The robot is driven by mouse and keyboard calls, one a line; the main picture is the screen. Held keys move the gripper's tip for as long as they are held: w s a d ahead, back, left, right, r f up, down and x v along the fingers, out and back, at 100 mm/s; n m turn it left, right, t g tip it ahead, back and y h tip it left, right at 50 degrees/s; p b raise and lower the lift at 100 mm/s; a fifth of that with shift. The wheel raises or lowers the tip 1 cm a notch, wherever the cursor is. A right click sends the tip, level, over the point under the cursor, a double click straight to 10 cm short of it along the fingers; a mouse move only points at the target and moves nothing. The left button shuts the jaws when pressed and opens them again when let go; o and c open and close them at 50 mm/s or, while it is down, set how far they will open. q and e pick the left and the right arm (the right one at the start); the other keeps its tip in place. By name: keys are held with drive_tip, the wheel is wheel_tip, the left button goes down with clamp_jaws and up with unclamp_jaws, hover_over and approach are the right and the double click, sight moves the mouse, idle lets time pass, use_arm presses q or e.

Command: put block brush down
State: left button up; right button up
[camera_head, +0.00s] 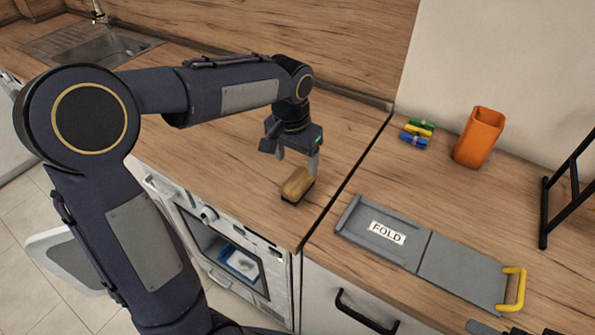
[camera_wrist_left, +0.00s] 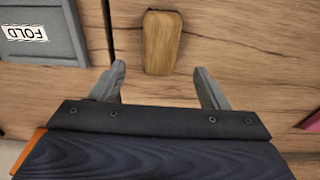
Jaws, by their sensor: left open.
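The block brush (camera_head: 297,184) has a tan wooden back over a dark underside and rests on the wooden counter near its front edge. In the left wrist view the brush (camera_wrist_left: 161,43) lies just beyond the fingertips, roughly in line with the gap between them. My left gripper (camera_head: 299,165) is above and behind the brush with its fingers apart and empty. Its spread fingers also show in the left wrist view (camera_wrist_left: 158,72).
A grey folding board marked FOLD (camera_head: 453,268) with a yellow handle (camera_head: 515,288) lies right of the brush. An orange cup (camera_head: 479,137), coloured clips (camera_head: 417,132) and a black rack (camera_head: 567,190) stand farther right. A sink (camera_head: 92,45) is at back left. An open-fronted appliance (camera_head: 226,255) is below.

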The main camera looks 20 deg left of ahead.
use_arm(q)
drive_tip(key=s+a+r+n+t+h, duration=0.15)
drive_tip(key=s+r, duration=0.35)
drive_tip(key=s, duration=0.7)
drive_tip(key=s+d+f+n+t+h, duration=0.1)
drive_tip(key=s+f, duration=0.1)
drive_tip(key=s, duration=0.3)
drive_tip(key=s+d+f+n+t+h, duration=0.1)
drive_tip(key=s+d+f, duration=0.1)
drive_tip(key=s, duration=0.3)
drive_tip(key=shift+s+d+f+t, duration=0.2)
drive_tip(key=shift+d+f+t, duration=0.15)
drive_tip(key=shift+f, duration=0.1)
drive_tip(key=shift+c, duration=0.4)
